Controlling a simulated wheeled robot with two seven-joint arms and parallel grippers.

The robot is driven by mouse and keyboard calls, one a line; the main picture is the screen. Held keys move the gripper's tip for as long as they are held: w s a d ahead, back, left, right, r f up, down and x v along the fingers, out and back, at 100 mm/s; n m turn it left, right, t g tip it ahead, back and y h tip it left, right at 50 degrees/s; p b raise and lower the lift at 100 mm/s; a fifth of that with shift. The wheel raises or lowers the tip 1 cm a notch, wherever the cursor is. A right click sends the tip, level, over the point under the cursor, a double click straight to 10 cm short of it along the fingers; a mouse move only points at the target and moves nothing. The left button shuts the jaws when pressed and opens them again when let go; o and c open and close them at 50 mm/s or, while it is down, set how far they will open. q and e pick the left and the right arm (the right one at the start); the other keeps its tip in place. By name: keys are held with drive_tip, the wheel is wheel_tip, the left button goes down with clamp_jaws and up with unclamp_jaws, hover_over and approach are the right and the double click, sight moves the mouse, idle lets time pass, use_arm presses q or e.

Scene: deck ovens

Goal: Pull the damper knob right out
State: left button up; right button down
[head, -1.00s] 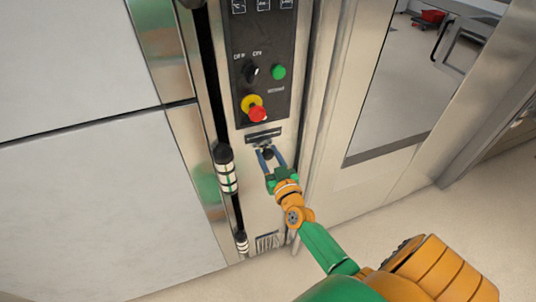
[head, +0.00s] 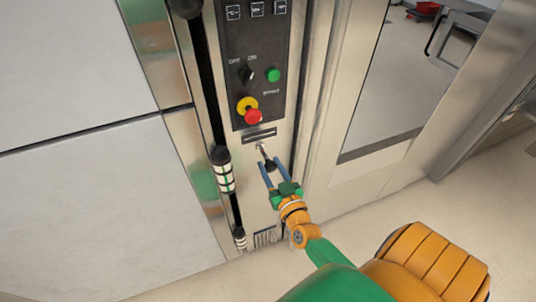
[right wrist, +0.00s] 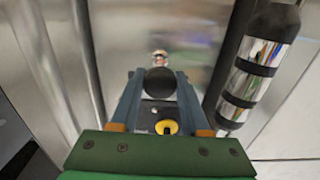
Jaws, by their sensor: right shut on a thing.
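The damper knob (head: 270,165) is a black ball on a thin metal rod (head: 262,150), below the control panel in the head view. A length of the rod shows between the knob and the steel front. My right gripper (head: 271,163) is shut on the knob, one blue-grey finger on each side. In the right wrist view the knob (right wrist: 160,82) sits between the fingertips, with the bright rod end (right wrist: 160,58) beyond it. My left gripper is in neither view.
Above the knob is a black control panel (head: 238,40) with a red stop button (head: 253,116), a green button (head: 273,75) and a switch. A black vertical handle bar with banded collars (head: 222,170) runs close to the left. A glazed door (head: 385,90) is at the right.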

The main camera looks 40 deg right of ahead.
drive_tip(key=shift+f, duration=0.15)
drive_tip(key=shift+c, duration=2)
unclamp_jaws()
drive_tip(key=shift+s, duration=0.15)
drive_tip(key=shift+s, duration=0.1)
drive_tip(key=v, duration=0.7)
